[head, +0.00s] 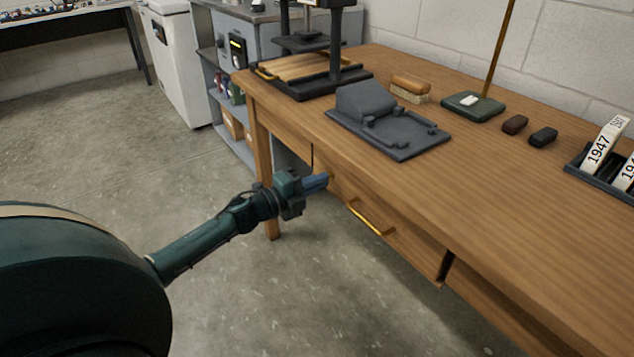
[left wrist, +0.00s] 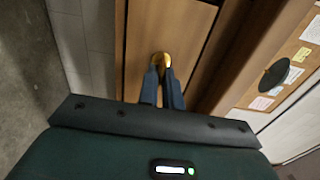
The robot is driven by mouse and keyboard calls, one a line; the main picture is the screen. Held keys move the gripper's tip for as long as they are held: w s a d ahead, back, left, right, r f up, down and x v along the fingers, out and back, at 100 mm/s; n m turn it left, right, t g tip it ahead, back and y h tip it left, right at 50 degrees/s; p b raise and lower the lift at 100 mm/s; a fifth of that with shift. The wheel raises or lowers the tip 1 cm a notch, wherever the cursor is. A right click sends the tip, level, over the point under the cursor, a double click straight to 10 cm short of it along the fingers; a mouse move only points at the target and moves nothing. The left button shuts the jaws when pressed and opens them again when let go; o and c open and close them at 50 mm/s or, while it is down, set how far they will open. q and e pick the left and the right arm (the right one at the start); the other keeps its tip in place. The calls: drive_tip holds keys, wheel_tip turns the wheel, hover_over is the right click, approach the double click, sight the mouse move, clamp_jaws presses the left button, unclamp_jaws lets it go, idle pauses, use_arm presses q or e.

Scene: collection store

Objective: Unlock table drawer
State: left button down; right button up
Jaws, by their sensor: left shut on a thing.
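The wooden table (head: 470,190) has a drawer (head: 405,238) with a brass bar handle (head: 371,218) under its front edge. My left gripper (head: 325,181) reaches in from the left to the drawer front, left of the handle. In the left wrist view, the fingers of my left gripper (left wrist: 162,75) are close together on a small round brass piece (left wrist: 161,60) against the wood. It looks like a key or lock; the fingers hide part of it, and I cannot tell its turn. The drawer looks closed. My right gripper is not in view.
On the tabletop are a black press (head: 310,75), a grey padded stand (head: 385,120), a brush (head: 410,88) and a tray of number tags (head: 590,175). Grey shelves (head: 235,100) and a white cabinet (head: 175,60) stand behind. The floor on the left is clear.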

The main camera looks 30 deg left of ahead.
use_arm(q)
drive_tip(key=shift+d, duration=0.1)
drive_tip(key=c, duration=1.6)
unclamp_jaws()
drive_tip(key=shift+c, duration=0.2)
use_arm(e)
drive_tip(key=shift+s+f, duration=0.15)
use_arm(q)
drive_tip(key=shift+s, duration=0.1)
drive_tip(key=p+v, duration=0.2)
drive_tip(key=v, duration=1.1)
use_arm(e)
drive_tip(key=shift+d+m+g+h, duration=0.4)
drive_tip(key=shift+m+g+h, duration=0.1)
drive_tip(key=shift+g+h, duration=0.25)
